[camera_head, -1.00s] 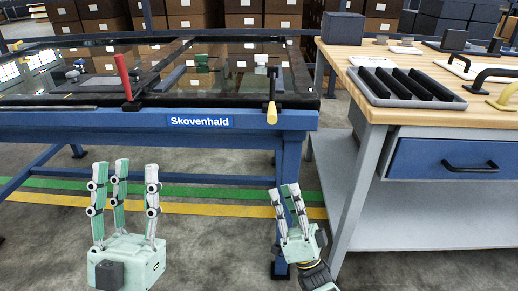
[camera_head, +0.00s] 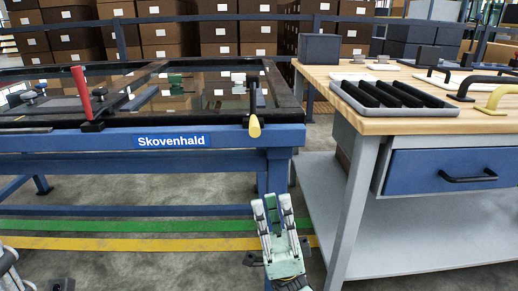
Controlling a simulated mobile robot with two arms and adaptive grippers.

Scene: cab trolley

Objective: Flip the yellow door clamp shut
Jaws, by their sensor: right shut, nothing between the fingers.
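The yellow door clamp (camera_head: 254,127) sits on the front rim of the blue assembly table (camera_head: 220,158). Its yellow handle end points down over the rim, and a black upright part (camera_head: 252,96) stands behind it. My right gripper (camera_head: 272,205), pale green and grey with dark pads, is below the clamp, in front of the table leg. It points up, its fingers are shut and empty, and it is clearly apart from the clamp. Only a cut-off grey and black part of my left gripper (camera_head: 10,268) shows at the bottom left corner; its finger state is hidden.
A clamp with a red handle (camera_head: 80,92) stands upright on the dark door frame (camera_head: 30,121) at the left. A grey workbench (camera_head: 430,126) with a wooden top, holding a slotted tray (camera_head: 398,112) and handles, stands at the right. Floor in front is open.

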